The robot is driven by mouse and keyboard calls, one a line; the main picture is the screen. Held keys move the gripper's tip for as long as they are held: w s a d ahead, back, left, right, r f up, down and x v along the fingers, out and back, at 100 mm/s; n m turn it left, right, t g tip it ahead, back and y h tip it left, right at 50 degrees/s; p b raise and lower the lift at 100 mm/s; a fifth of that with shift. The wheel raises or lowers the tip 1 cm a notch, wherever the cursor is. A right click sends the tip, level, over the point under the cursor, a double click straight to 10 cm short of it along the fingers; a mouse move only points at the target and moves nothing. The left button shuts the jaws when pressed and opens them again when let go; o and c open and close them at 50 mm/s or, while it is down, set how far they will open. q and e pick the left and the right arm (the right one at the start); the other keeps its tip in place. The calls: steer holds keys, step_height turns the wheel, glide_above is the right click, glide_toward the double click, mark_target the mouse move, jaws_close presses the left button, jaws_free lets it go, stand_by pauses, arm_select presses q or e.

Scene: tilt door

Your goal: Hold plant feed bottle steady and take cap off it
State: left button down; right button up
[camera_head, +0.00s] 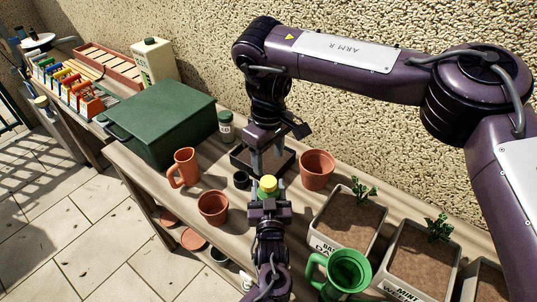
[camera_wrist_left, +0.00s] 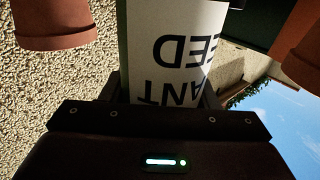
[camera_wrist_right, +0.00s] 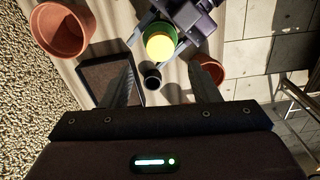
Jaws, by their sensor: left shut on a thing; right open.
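The plant feed bottle stands upright; its round yellow cap (camera_head: 268,184) is on top. The cap also shows in the right wrist view (camera_wrist_right: 159,46), where a green rim surrounds it. The bottle's white label (camera_wrist_left: 175,45) fills the middle of the left wrist view, with upside-down lettering. My left gripper (camera_head: 269,208) is shut on the bottle's body, below the cap. My right gripper (camera_head: 268,162) points down above and just behind the cap, open and empty. In the right wrist view the cap lies beyond the fingertips, between their lines.
A small black pot (camera_head: 241,180) and a dark tray (camera_head: 240,161) are close by. Terracotta pots (camera_head: 317,170) (camera_head: 213,207) and a terracotta jug (camera_head: 186,168) flank the bottle. A green watering can (camera_head: 347,272) and planters (camera_head: 346,222) stand right; a green box (camera_head: 160,120) stands left.

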mark_target(268, 181)
steer(key=m, duration=0.5)
steer(key=shift+m, duration=0.3)
steer(key=shift+f+m, duration=0.1)
steer(key=shift+m, duration=1)
steer(key=shift+f, duration=3.9)
